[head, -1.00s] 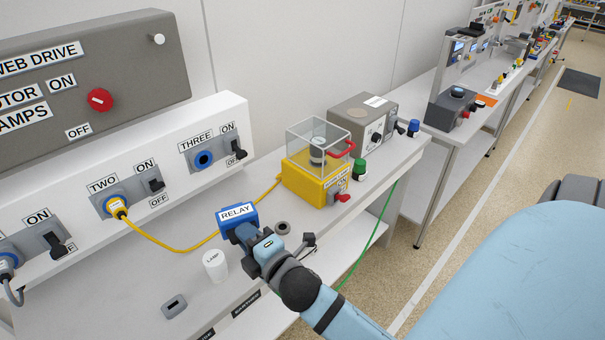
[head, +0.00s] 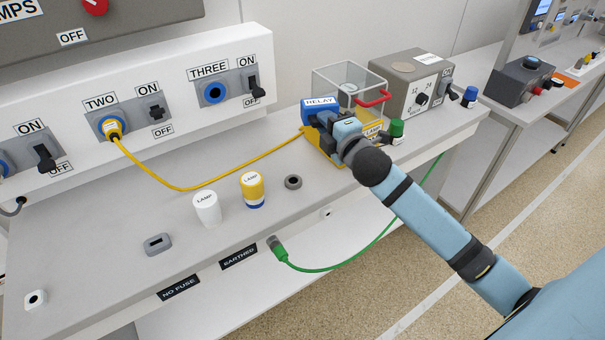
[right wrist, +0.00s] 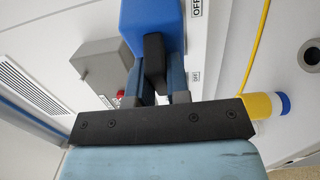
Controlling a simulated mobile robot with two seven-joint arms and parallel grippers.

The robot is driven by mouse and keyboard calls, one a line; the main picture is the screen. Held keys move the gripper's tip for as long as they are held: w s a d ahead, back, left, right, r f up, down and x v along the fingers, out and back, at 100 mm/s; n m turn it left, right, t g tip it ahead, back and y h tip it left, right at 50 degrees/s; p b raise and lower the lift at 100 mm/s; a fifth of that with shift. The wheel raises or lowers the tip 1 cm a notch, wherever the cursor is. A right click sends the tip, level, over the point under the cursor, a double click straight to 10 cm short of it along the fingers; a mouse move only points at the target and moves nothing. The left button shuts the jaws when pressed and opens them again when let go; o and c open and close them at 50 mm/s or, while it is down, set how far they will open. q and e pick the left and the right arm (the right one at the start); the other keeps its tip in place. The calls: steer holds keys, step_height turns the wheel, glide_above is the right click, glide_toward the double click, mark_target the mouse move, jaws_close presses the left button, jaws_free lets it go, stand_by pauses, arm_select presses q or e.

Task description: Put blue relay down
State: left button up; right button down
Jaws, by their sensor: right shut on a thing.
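The blue relay (head: 320,107), with a white RELAY label, is held in my right gripper (head: 331,126). In the head view it overlaps the yellow box with the clear cover (head: 352,84), so its height above the bench is hard to tell. In the right wrist view the relay (right wrist: 152,22) sits between the two fingers (right wrist: 157,85), which are shut on it. My left gripper is not in view.
A green cable (head: 350,258) hangs over the front edge. A grey box (head: 408,82) stands at the right.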

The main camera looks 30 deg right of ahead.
steer(key=shift+w+d+f, duration=0.2)
steer(key=shift+f, duration=0.15)
steer(key=b, duration=0.2)
glide_above(323, 190)
step_height(323, 190, down, 15)
steer(key=shift+f, duration=0.2)
step_height(323, 190, down, 4)
steer(key=shift+r+b, duration=0.25)
steer(key=shift+b, duration=0.3)
steer(key=shift+f, duration=0.1)
steer(key=shift+f, duration=0.1)
steer(key=c, duration=1.5)
jaws_free()
steer(key=shift+f, duration=0.1)
steer(key=shift+o, duration=0.6)
